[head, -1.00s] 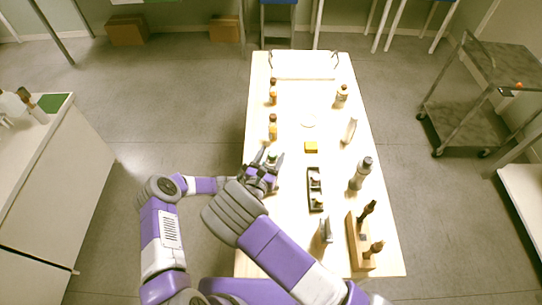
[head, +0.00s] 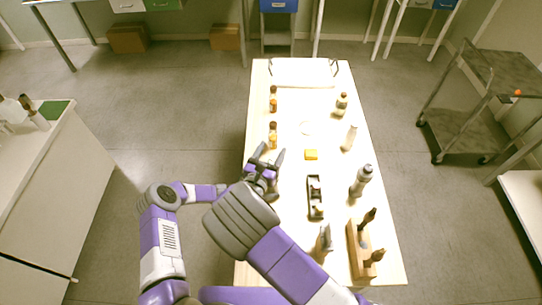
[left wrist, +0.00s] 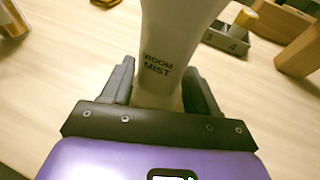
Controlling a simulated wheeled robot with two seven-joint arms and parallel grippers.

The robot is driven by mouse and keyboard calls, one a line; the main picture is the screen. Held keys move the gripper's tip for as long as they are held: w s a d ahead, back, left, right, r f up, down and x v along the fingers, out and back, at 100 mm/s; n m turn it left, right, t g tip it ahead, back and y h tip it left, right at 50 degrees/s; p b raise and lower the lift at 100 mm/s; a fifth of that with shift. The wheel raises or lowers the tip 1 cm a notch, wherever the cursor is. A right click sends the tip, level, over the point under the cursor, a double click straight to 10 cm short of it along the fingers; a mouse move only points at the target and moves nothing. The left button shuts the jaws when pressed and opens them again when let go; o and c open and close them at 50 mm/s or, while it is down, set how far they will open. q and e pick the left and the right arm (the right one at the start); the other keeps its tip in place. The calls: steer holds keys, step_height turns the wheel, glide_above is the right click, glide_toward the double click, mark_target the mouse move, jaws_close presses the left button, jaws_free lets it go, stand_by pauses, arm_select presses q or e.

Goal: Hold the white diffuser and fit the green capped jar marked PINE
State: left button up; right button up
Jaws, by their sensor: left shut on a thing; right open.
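The white diffuser (left wrist: 172,35), printed ROOM MIST, stands between the fingers of my left gripper (left wrist: 158,92) in the left wrist view. The gripper is shut on its narrow lower part; its top is cut off by the frame. I cannot make out the green capped jar marked PINE in either current view.
A dark compartment tray (head: 316,211) lies right of my grippers. Amber bottles (head: 273,140) line the left edge. A grey bottle (head: 361,181) stands at right. A yellow block (head: 311,155) lies mid-table.

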arm_select(q)
steer(key=shift+f, duration=0.1)
steer(key=o, duration=0.9)
steer(key=shift+a, duration=0.1)
steer(key=v, duration=1.2)
steer(key=shift+s, duration=0.1)
